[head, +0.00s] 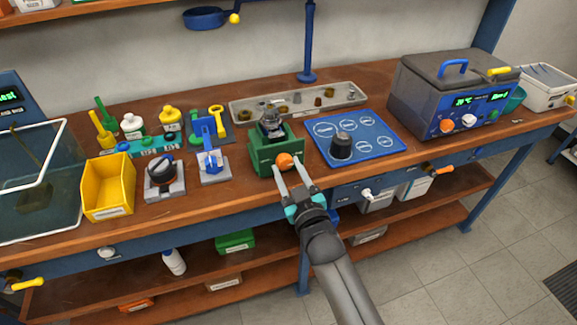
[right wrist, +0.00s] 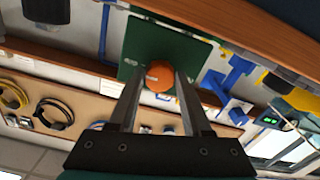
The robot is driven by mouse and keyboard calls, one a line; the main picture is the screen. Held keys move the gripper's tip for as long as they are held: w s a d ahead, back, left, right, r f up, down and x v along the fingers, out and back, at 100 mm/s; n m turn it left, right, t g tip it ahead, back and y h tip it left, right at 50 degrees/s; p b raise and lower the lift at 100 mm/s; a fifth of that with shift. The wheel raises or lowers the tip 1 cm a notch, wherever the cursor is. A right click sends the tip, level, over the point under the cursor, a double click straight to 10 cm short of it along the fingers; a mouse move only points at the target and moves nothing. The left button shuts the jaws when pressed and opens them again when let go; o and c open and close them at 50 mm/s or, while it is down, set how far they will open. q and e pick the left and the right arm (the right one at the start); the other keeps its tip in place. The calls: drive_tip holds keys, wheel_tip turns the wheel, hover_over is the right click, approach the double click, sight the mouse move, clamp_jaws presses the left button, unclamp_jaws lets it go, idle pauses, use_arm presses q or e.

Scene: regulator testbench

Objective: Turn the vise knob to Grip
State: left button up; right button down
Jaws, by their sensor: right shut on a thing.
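The green vise (head: 268,158) stands near the front edge of the bench, with a dark part in its top. Its orange knob (head: 284,160) is on the front face. My right gripper (head: 291,164) reaches up from the front and is shut on the knob. In the right wrist view the orange knob (right wrist: 159,76) sits between the two finger ends, in front of the green vise face (right wrist: 140,42). The fingers partly cover the knob, and I cannot read any setting mark. My left gripper does not show.
A blue mat (head: 375,148) with a black knob-like part (head: 341,146) lies right of the vise. A blue fixture (head: 212,166) and a yellow bin (head: 107,187) stand to the left. A metal tray (head: 298,103) lies behind. A blue bath unit (head: 455,93) stands at right.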

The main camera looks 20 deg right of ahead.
drive_tip(key=shift+m, duration=0.3)
drive_tip(key=shift+c, duration=1.7)
unclamp_jaws()
drive_tip(key=s+p, duration=0.1)
drive_tip(key=s, duration=1.4)
drive_tip(key=shift+d+p, duration=0.25)
drive_tip(key=shift+p, duration=0.15)
drive_tip(key=shift+s, duration=0.1)
